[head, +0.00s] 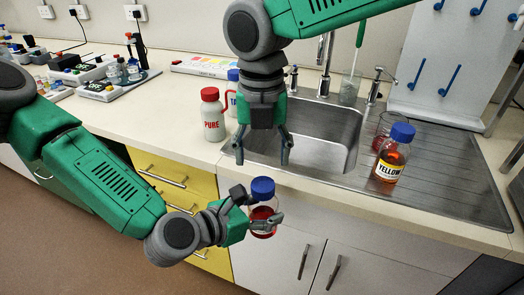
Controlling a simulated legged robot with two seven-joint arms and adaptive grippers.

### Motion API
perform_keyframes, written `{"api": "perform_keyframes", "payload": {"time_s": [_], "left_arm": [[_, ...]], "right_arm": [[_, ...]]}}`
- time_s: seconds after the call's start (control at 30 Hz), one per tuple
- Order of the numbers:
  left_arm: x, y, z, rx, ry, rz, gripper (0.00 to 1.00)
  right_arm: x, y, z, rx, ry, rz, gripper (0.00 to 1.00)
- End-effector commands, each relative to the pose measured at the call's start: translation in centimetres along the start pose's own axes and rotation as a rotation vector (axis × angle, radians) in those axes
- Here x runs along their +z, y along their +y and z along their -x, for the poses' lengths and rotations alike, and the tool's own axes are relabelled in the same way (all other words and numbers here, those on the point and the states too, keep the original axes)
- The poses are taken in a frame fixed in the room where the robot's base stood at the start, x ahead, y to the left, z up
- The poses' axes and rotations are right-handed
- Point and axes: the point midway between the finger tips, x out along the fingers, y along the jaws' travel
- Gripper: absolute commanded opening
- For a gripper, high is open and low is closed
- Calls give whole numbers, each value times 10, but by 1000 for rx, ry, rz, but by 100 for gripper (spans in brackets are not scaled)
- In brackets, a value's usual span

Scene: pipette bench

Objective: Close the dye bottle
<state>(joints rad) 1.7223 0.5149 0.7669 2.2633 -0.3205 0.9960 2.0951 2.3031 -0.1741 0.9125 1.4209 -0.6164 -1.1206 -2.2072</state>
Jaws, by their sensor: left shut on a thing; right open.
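A clear bottle of red liquid (263,213) with a blue cap (262,188) on its top is in the head view, in front of the counter edge. My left gripper (258,222) is shut around the bottle's body and holds it roughly upright. I cannot tell whether the cap is screwed tight. My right gripper (262,158) is open and empty, fingers pointing down, above the held bottle and near the sink's front left edge. Another bottle (389,168), labelled YELLOW with a blue cap, stands on the drainboard.
A white PURE bottle (212,122) with a red cap stands left of the sink (335,130). A second white bottle (233,101) is partly hidden behind my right gripper. A glass beaker (382,124) stands behind the YELLOW bottle. The counter front left of the sink is clear.

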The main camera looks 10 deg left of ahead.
Motion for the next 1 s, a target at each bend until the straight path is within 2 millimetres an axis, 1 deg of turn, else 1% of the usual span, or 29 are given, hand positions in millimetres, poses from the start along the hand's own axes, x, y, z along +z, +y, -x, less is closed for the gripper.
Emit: {"api": "perform_keyframes", "payload": {"time_s": [0.13,0.4,0.5,0.7,0.97,1.0], "left_arm": [[1,0,0,0,-2,0,0],[1,0,0,0,-2,0,0],[1,0,0,0,-2,0,0],[1,0,0,0,-2,-1,0],[1,0,0,0,-2,-1,0],[1,0,0,0,-2,-1,0]], "right_arm": [[-1,0,-15,-3,4,0,56],[-1,0,-57,-2,3,0,56],[-1,0,-68,-2,3,-1,56],[-1,0,-79,-1,1,-1,56],[0,0,-79,-1,0,-2,56],[0,0,-79,-1,1,-2,42]]}}
